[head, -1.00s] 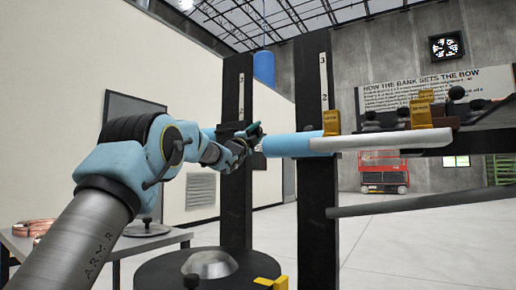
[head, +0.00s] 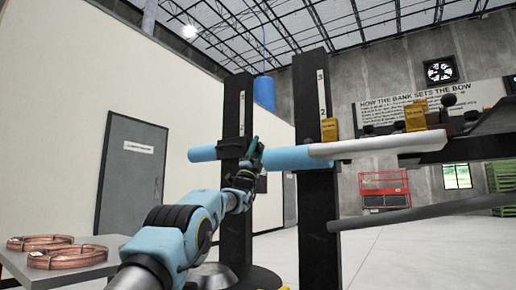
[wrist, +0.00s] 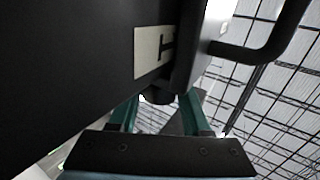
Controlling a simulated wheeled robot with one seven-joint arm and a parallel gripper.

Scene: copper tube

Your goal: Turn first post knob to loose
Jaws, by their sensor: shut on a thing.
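Two tall black posts stand in the head view, a left post (head: 232,200) and a right post (head: 318,215), each with a pale numbered scale near its top. My gripper (head: 256,150) is at the left post, just under and beside the blue tube. In the wrist view my green fingers (wrist: 160,105) are closed on a small dark knob (wrist: 158,95), below a black block with a pale label (wrist: 154,52). Most of the knob is hidden by the fingers and block, so its turn angle cannot be told.
A blue tube (head: 285,158) crosses both posts and meets a pale bar (head: 375,145) at the right. A dark slanted rod (head: 400,214) extends right from the right post. Copper coils (head: 68,256) lie on a table at left. A black bent handle (wrist: 270,48) is near the fingers.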

